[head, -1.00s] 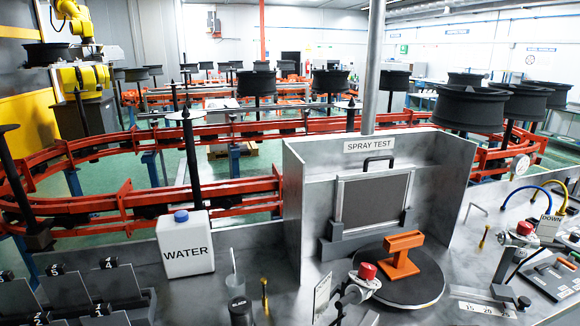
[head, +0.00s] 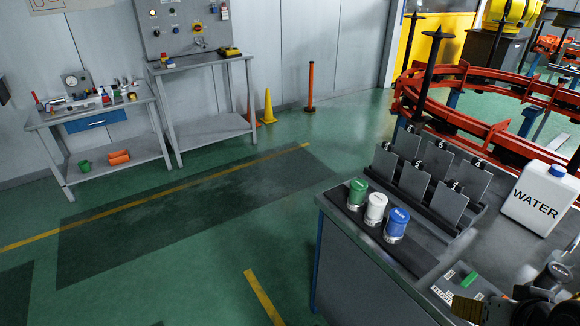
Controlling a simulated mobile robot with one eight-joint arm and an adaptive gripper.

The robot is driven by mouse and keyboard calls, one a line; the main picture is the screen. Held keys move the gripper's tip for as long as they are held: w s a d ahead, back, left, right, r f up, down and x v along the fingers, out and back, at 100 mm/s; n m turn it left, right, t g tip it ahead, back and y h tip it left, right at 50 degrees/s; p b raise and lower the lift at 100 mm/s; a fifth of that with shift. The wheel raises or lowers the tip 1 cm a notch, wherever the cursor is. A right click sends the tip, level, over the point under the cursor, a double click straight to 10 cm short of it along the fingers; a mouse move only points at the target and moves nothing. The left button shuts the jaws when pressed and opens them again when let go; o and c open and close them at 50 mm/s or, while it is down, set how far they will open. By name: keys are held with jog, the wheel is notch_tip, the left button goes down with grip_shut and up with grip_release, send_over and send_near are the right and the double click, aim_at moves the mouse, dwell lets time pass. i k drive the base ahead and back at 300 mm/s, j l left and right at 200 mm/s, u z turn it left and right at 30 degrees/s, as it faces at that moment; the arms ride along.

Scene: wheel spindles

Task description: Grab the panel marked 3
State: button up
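Several grey panels with black clips on top stand in two rows in a dark rack (head: 449,228) at the left end of the metal workbench. The back right panel (head: 468,182) shows a 4. The front row has a left panel (head: 384,163), a middle panel (head: 414,180) and a right panel (head: 447,205); their marks are too small to read, so I cannot tell by reading which is 3. What looks like my gripper (head: 497,305), dark with a tan pad, is partly in view at the bottom right, apart from the panels and cut off by the frame.
Green, white and blue-lidded cans (head: 376,208) stand left of the rack. A white WATER jug (head: 540,202) stands to its right. An orange rail track (head: 480,125) runs behind. Open green floor (head: 190,260) lies left of the bench, with side tables (head: 95,120) by the wall.

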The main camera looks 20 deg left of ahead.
aim_at(384, 162)
jog(key=u, duration=0.4)
jog(key=i+j, duration=0.1)
jog(key=i, duration=0.35)
jog(key=i+j+z, duration=0.1)
jog(key=i, duration=0.3)
